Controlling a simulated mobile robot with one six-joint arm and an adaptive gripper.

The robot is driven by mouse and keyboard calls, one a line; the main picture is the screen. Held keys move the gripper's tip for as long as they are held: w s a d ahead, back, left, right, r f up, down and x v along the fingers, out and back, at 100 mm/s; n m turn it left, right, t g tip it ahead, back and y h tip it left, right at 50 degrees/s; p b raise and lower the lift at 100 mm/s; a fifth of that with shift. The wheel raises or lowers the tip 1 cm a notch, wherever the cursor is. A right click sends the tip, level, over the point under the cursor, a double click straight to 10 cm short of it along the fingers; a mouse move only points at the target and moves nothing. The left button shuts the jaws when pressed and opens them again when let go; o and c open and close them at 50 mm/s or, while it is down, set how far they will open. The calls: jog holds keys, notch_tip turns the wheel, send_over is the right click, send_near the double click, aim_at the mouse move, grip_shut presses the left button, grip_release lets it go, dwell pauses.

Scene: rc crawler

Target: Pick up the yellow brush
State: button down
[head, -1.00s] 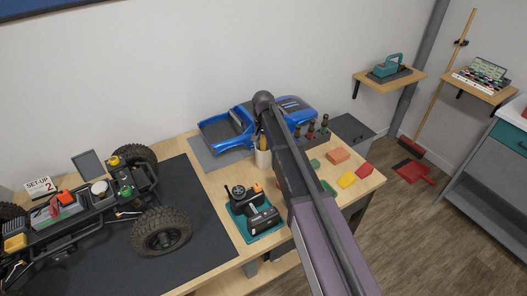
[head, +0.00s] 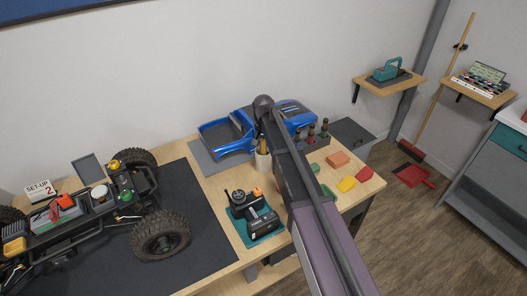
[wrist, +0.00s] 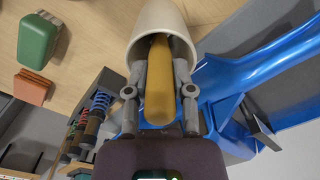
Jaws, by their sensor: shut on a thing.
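The yellow brush (wrist: 159,80) shows in the wrist view as a rounded yellow handle, with its far part inside a cream cup (wrist: 178,14). My gripper (wrist: 160,78) has a finger on each side of the handle, close against it, and is shut on it just at the cup's mouth. In the head view the cup (head: 263,159) stands on the bench beside the blue truck body, with yellowish handles at its top. My arm crosses in front there and hides most of the gripper. The brush's far end is hidden in the cup.
The blue truck body (head: 238,133) is close to the cup. A rack of shock absorbers (head: 314,138), coloured blocks (head: 346,184) and a radio controller (head: 252,214) on a teal tray lie around it. A large-wheeled crawler (head: 100,212) fills the left of the bench.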

notch_tip(320, 180, up, 18)
jog(key=p, duration=1.8)
dwell(1.8)
notch_tip(320, 180, down, 4)
jog(key=b, duration=0.3)
jog(key=shift+r, duration=0.25)
jog(key=shift+a, duration=0.15)
